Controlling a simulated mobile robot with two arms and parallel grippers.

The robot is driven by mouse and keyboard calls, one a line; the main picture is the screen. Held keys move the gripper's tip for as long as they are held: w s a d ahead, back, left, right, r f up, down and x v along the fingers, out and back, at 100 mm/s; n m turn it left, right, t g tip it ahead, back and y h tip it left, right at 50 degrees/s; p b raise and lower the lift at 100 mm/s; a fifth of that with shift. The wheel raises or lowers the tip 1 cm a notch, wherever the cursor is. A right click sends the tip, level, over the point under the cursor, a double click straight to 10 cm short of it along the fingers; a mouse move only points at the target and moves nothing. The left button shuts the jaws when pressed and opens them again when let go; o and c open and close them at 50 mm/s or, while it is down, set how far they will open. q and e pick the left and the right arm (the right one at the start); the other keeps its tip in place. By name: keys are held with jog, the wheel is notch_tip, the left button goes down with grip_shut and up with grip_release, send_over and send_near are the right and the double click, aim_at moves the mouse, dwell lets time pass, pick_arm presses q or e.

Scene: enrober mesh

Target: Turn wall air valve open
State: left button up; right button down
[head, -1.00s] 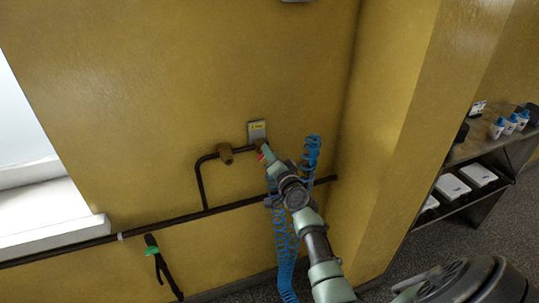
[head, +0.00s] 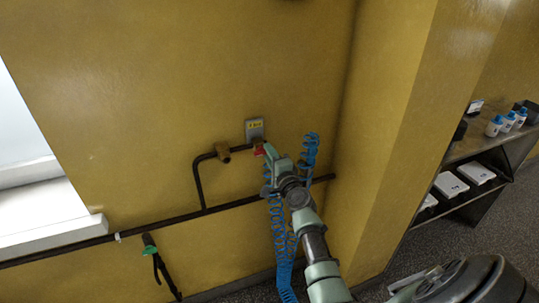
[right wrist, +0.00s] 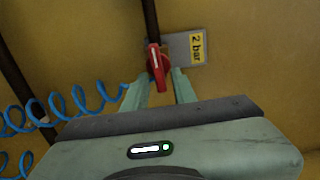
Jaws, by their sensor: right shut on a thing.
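The wall air valve has a red lever handle (right wrist: 157,66) with a white stripe. In the right wrist view it lies nearly in line with the dark pipe (right wrist: 150,20), slightly tilted. My right gripper (right wrist: 159,84) is shut on the lever, a finger on each side. In the head view, the red handle (head: 259,150) shows at the tip of my right gripper (head: 265,149), which hides most of the valve. A grey plate (head: 254,129) is on the wall just above; its yellow label reads "2 bar" in the wrist view. My left gripper is not in view.
Blue coiled hose (head: 278,222) hangs beside and behind my right arm. A black tool with a green part (head: 150,247) hangs lower left. A shelf (head: 480,145) with bottles stands at right, beyond the wall corner.

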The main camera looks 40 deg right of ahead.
jog(key=shift+a+f, duration=0.1)
jog(key=shift+f, duration=0.05)
jog(key=c, duration=1.5)
grip_release()
jog(key=v, duration=0.7)
jog(key=shift+s, duration=0.35)
jog(key=shift+a, duration=0.1)
